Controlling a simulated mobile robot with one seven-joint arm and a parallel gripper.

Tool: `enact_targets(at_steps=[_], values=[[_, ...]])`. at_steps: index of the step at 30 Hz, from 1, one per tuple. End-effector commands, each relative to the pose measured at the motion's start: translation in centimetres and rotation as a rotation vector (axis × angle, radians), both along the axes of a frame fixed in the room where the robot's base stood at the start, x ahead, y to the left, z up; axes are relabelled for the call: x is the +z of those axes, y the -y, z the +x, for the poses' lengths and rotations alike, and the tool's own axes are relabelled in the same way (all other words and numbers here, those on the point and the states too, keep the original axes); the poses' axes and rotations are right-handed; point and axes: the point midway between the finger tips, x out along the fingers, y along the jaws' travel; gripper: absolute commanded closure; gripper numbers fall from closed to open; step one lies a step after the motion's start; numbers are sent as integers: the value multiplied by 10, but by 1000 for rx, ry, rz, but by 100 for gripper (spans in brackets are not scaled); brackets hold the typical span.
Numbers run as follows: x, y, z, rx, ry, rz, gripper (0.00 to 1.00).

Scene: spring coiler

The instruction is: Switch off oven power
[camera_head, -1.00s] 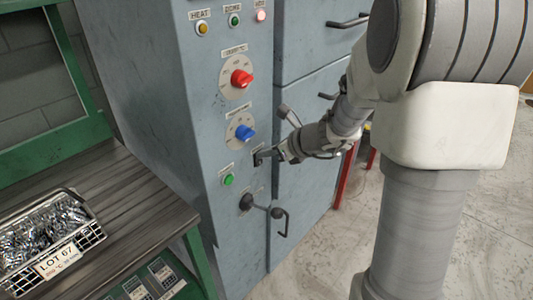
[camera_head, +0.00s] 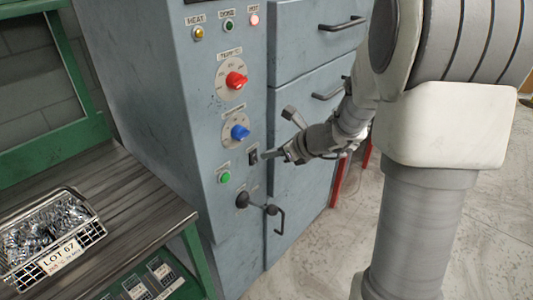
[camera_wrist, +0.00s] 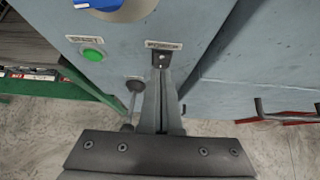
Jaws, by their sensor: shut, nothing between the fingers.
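The grey-blue oven (camera_head: 160,120) has a control panel on its front. A small dark power switch (camera_head: 252,157) sits on the panel, right of the blue knob (camera_head: 236,132) and green button (camera_head: 224,177). My gripper (camera_head: 266,155) is shut and empty, its tip just right of the switch and seemingly a little off the panel. In the wrist view the shut fingers (camera_wrist: 162,78) point at the switch (camera_wrist: 161,60), below its label, and overlap its lower part. I cannot tell which way the switch is set.
A red knob (camera_head: 236,80) and indicator lamps sit higher; the HOT lamp (camera_head: 254,20) glows pinkish. A wire basket of metal parts (camera_head: 46,238) stands on the bench at left.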

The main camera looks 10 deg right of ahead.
Motion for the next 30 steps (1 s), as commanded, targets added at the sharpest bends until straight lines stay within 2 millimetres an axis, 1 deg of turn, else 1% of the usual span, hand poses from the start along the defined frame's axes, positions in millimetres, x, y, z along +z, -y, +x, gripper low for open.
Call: enact_targets(at_steps=[3,4,9,12,15,21,30], values=[[3,5,-1,-1,0,0,100],[16,9,-6,-1,5,-2,100],[49,24,-27,-1,4,-1,100],[63,31,-37,-2,3,-1,100],[72,36,-43,0,2,-2,100],[80,40,-50,1,0,0,100],[80,40,-51,1,0,0,100]])
